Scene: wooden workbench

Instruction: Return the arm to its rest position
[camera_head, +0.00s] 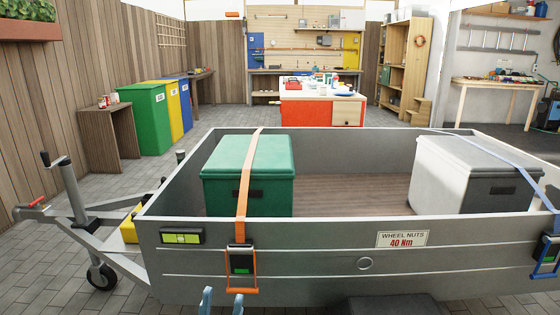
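My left gripper (222,302) shows only as two blue-grey fingertips at the bottom edge. They stand apart with nothing visible between them, just below the orange ratchet buckle (241,262) on the trailer's near wall. I cannot tell whether they touch the wall. The rest of that arm is out of the frame. My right gripper is not in view.
A grey trailer (310,262) fills the front. It holds a green box (270,190) under an orange strap (245,185) and a pale grey box (450,180) under a blue strap (500,160). A blue ratchet (545,258) hangs at right.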

